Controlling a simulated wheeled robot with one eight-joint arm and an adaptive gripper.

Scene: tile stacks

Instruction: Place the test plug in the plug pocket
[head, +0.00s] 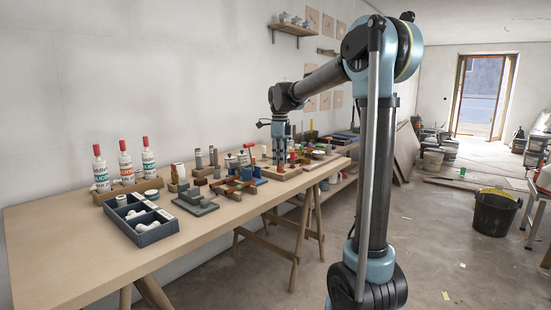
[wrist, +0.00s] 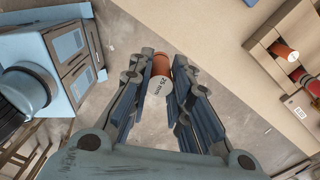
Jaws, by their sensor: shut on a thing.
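In the wrist view my gripper (wrist: 162,82) is shut on a short cylinder, the test plug (wrist: 161,88), with an orange-brown body and a pale grey part marked "25 mm". The plug is between the two fingers, with floor far below it in that view. I cannot tell which opening is the plug pocket; a wooden rack (wrist: 258,52) with compartments shows at the right of the wrist view.
The rack holds an orange-ended cylinder (wrist: 284,52) and red pieces (wrist: 300,76). On the workbench (head: 60,245) stand a grey divided tray (head: 150,237), several bottles (head: 126,162) and crowded small blocks near my gripper. The bench's near left part is clear.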

